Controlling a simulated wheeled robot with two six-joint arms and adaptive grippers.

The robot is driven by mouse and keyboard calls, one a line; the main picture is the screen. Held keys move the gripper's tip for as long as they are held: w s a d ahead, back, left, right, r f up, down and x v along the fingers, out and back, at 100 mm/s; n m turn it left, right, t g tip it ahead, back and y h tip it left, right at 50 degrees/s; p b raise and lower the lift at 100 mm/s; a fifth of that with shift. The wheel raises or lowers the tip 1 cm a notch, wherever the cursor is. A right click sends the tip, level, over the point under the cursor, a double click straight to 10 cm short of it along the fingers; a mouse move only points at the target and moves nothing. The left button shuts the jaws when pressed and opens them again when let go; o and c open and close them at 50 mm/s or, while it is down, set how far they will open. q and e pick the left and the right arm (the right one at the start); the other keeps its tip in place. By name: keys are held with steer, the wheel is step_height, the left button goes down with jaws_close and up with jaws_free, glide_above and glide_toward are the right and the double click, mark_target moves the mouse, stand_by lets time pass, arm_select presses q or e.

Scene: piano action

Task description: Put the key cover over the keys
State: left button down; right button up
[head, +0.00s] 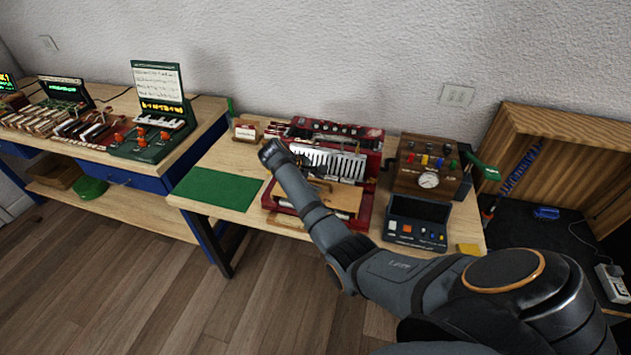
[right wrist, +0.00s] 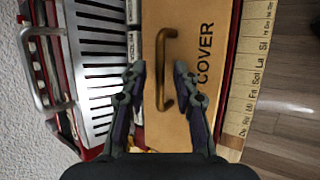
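The key cover (right wrist: 205,95) is a tan board marked COVER with a brass handle (right wrist: 160,70). In the head view, the cover (head: 345,203) lies on the front part of a red instrument case (head: 367,213). A pale row of slats with dark gaps (head: 345,165) runs behind it; it also shows in the right wrist view (right wrist: 95,50). I cannot tell whether these are the keys or whether keys lie under the cover. My right gripper (right wrist: 159,68) is open, its fingers on either side of the handle, with gaps visible. My left gripper is out of view.
A pale note-name strip (right wrist: 252,75) runs along the cover's front side. A green mat (head: 217,188) lies left of the case. A wooden box with a gauge (head: 425,168) and a dark tray (head: 417,219) stand right. The wall is close behind.

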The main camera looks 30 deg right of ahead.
steer(key=v, duration=1.2)
